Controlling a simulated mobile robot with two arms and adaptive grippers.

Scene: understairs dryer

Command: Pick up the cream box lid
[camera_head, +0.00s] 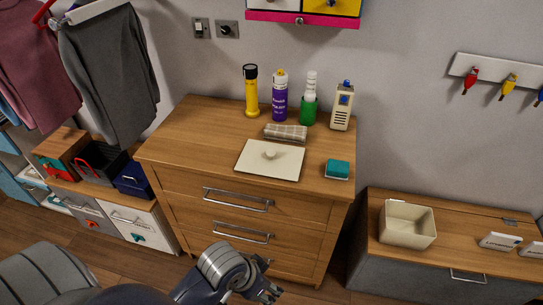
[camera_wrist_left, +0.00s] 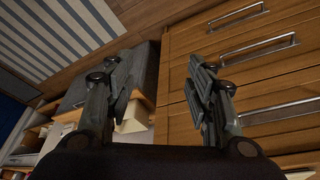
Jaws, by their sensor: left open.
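The cream box lid (camera_head: 270,160) lies flat on top of the wooden dresser (camera_head: 210,125), near its front edge, with a small round knob in its middle. The open cream box (camera_head: 406,224) stands apart on the lower cabinet at the right. My left gripper (camera_head: 270,292) is low in front of the dresser drawers, well below the lid. In the left wrist view the left gripper (camera_wrist_left: 160,95) is open, with nothing between its fingers. The lid does not show in that view. My right gripper is not in view.
A rolled grey cloth (camera_head: 286,132) lies just behind the lid, and a teal sponge (camera_head: 338,169) is to its right. A yellow flashlight (camera_head: 251,91), a purple can (camera_head: 280,96), a green container (camera_head: 308,108) and a beige device (camera_head: 342,108) stand at the back. Drawer handles (camera_head: 238,199) stick out in front.

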